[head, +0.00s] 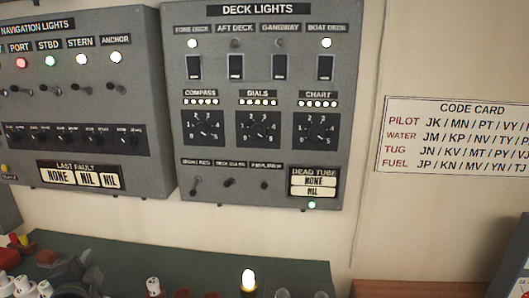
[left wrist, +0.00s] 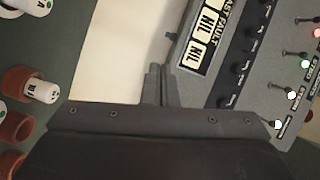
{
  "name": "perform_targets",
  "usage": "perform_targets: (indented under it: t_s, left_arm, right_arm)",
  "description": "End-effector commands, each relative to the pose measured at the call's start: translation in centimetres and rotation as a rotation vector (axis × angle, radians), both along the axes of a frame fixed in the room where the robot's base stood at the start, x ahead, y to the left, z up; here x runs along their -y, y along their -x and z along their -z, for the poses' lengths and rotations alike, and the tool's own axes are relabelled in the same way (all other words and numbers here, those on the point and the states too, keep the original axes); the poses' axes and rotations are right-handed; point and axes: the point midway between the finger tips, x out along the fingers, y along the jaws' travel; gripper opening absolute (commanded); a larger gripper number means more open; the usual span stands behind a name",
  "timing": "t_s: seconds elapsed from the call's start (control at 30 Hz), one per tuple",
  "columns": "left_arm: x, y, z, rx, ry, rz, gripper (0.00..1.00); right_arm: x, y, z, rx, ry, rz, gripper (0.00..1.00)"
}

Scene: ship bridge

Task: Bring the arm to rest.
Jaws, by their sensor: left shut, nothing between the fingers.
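My left gripper (left wrist: 160,86) is shut and empty in the left wrist view, its two fingers together. In the head view it is a dark grey shape (head: 82,268) low at the left, over the green bench top and below the navigation lights panel. It appears apart from the panel (head: 78,140); the panel also shows turned on its side in the left wrist view (left wrist: 232,85). My right gripper is in neither view.
The deck lights panel (head: 272,150) and a code card (head: 460,135) are on the wall. Along the green bench (head: 200,255) stand several small white-topped pieces, some in brown-red holders (left wrist: 18,80), and a lit yellow-white lamp (head: 248,280). Bare wall (left wrist: 115,50) lies behind the fingers.

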Motion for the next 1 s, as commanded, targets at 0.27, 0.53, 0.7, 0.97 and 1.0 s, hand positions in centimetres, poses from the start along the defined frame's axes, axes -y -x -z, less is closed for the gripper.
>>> perform_targets:
  t_s: [0.27, 0.53, 0.7, 0.97, 1.0]
  left_arm:
    - [3.8, 13.4, 16.1, -0.347, 0.59, -0.218, 0.0]
    - [8.1, 25.2, 22.5, -0.572, 0.958, -0.478, 0.0]
    - [10.7, 31.3, 24.0, -0.675, 1.122, -0.636, 0.0]
    - [9.9, 29.4, 30.3, -0.696, 1.116, -0.646, 0.0]
    - [9.8, 29.2, 31.4, -0.701, 1.116, -0.648, 0.0]
  right_arm:
    - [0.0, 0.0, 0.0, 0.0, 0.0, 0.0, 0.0]
    - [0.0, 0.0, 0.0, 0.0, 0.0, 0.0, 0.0]
    - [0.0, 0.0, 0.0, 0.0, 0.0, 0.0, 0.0]
    - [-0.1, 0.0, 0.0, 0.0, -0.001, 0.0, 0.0]
    - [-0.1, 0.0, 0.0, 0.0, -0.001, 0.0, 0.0]
